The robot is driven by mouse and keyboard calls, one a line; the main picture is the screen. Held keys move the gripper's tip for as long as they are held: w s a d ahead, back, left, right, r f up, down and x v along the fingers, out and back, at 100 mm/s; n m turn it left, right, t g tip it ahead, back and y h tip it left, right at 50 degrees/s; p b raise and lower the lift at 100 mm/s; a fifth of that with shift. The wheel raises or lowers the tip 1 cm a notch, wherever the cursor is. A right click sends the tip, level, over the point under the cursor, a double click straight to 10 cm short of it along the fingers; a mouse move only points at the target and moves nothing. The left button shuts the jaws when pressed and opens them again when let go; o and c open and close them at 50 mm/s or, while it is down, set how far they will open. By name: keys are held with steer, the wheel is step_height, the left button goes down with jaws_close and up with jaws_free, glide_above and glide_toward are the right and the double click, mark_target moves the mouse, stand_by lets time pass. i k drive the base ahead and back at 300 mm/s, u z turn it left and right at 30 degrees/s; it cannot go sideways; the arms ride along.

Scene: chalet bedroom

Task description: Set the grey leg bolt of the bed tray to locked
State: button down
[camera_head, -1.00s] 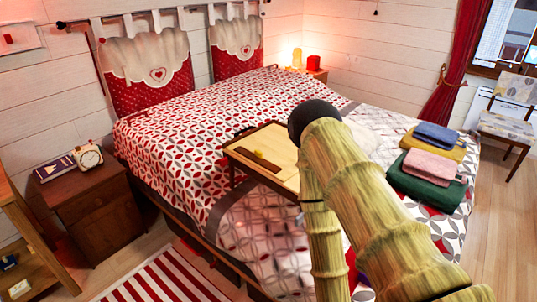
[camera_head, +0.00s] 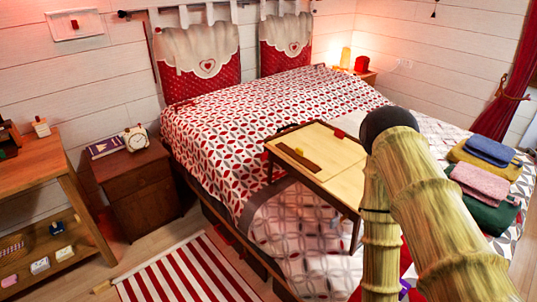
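The bed tray (camera_head: 325,155) stands on the bed near its front edge, with a pale wooden top, a dark rim and dark legs. One leg (camera_head: 357,236) shows at the near corner and another at the left. A small yellow piece (camera_head: 299,151) and a small red piece (camera_head: 339,133) are on the tray top. I cannot make out the grey leg bolt. My arm, with pale ribbed covers and a black rounded joint, hides the tray's right end. My gripper does not show.
The bed (camera_head: 240,120) has a red, white and grey patterned cover. Folded towels (camera_head: 484,172) lie at its right. A nightstand (camera_head: 140,185) with a clock (camera_head: 136,138) and a shelf (camera_head: 75,190) stand at left. A striped rug (camera_head: 180,272) lies on the floor.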

mark_target(336, 220)
steer(key=z, duration=0.3)
steer(key=k, duration=1.05)
steer(key=u, duration=0.4)
